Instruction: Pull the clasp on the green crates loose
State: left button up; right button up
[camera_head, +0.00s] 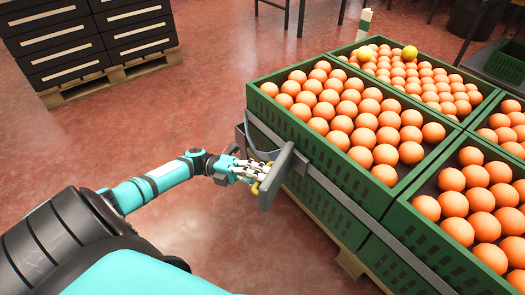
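Green crates (335,183) filled with oranges stand at the right. A grey strap (330,186) runs along their near side. The clasp (277,176), a grey lever-like plate, sticks out from the strap near the crates' left corner. My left gripper (260,178) is right at the clasp, its fingertips against or just beside the plate's left side. The plate hides part of the fingers, so I cannot tell whether they are closed on it. My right gripper is not in view.
The crates stand on a wooden pallet (350,263). Two yellowish fruits (409,52) lie among the oranges at the back. Dark stacked crates (60,45) stand on another pallet (110,76) at upper left. The red floor between is clear.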

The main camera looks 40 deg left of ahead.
pick_arm(q)
jog(key=shift+o, duration=0.8)
jog(key=shift+w+r, duration=0.1)
jog(key=shift+r, duration=0.05)
jog(key=v, duration=1.2)
